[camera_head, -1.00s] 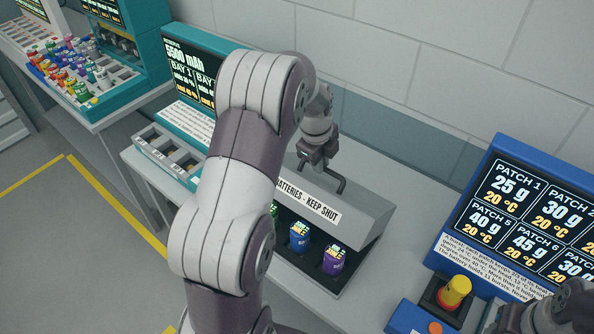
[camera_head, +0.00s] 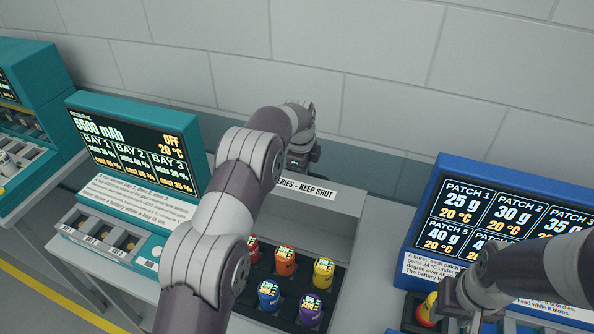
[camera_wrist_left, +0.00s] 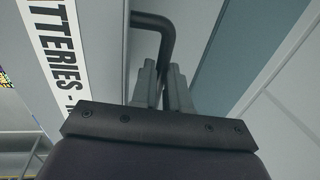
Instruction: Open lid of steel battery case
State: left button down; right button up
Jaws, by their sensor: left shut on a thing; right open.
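The steel battery case (camera_head: 335,305) stands open in the head view, its grey lid (camera_head: 335,207) raised and tilted back toward the wall. The lid's label (camera_head: 305,187) partly reads KEEP SHUT. Several coloured batteries show inside, among them an orange one (camera_head: 285,262) and a purple one (camera_head: 310,312). My left gripper (camera_head: 302,160) is at the lid's top. In the left wrist view its fingers (camera_wrist_left: 162,85) are shut on the black bent handle (camera_wrist_left: 157,20). My left arm hides the case's left part.
A teal reserve station (camera_head: 140,150) with three bays stands left of the case. A blue patch station (camera_head: 428,215) stands at the right. The tiled wall (camera_head: 380,60) is close behind the lid.

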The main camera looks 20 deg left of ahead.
pick_arm(q)
jog(key=shift+w+f, duration=0.2)
jog(key=shift+w, duration=0.55)
jog(key=shift+w+r, duration=0.1)
jog(key=c, duration=1.2)
grip_release()
jog(key=shift+o, duration=0.4)
jog(key=shift+f, duration=0.2)
notch_tip(320, 180, up, 13)
jog(key=s+p, duration=0.2)
jog(key=p, duration=0.4)
jog(key=shift+s+f+p, duration=0.15)
jog(key=shift+s+p, duration=0.1)
jog(key=shift+p, duration=0.1)
jog(key=shift+a, duration=0.1)
